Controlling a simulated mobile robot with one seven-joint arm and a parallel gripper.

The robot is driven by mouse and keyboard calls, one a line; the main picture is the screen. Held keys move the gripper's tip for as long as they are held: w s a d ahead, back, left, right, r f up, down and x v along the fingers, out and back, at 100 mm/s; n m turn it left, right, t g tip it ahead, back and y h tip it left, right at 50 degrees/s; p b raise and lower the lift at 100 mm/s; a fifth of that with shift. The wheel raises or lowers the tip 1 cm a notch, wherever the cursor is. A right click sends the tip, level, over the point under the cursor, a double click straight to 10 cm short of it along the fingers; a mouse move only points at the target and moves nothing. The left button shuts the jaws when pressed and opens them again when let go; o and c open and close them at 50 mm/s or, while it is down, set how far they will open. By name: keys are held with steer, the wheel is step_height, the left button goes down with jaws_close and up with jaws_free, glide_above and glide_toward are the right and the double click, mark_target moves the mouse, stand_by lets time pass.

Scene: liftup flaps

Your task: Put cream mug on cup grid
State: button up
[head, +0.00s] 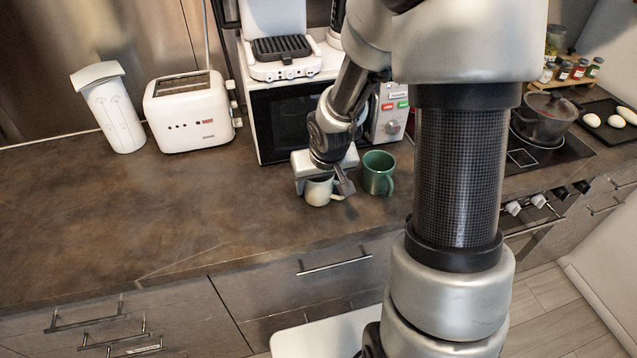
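The cream mug (317,193) stands upright on the brown counter in front of the microwave, its handle toward the right. My gripper (323,184) points down over it, with one finger left of the mug and the other to its right. The fingers are spread wider than the mug body and look open; the gripper hides part of the mug's top. A black ribbed grid (283,48) shows on a white appliance on top of the microwave. I cannot tell if it is the cup grid.
A green mug (378,174) stands just right of my gripper. The microwave (281,118) is close behind. A white toaster (189,112) and a white container (112,113) stand farther left. A dark pot (544,119) is on the stove at right. The front-left counter is clear.

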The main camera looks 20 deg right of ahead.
steer(key=shift+f, duration=0.15)
steer(key=o, duration=1.3)
steer(key=shift+c, duration=0.2)
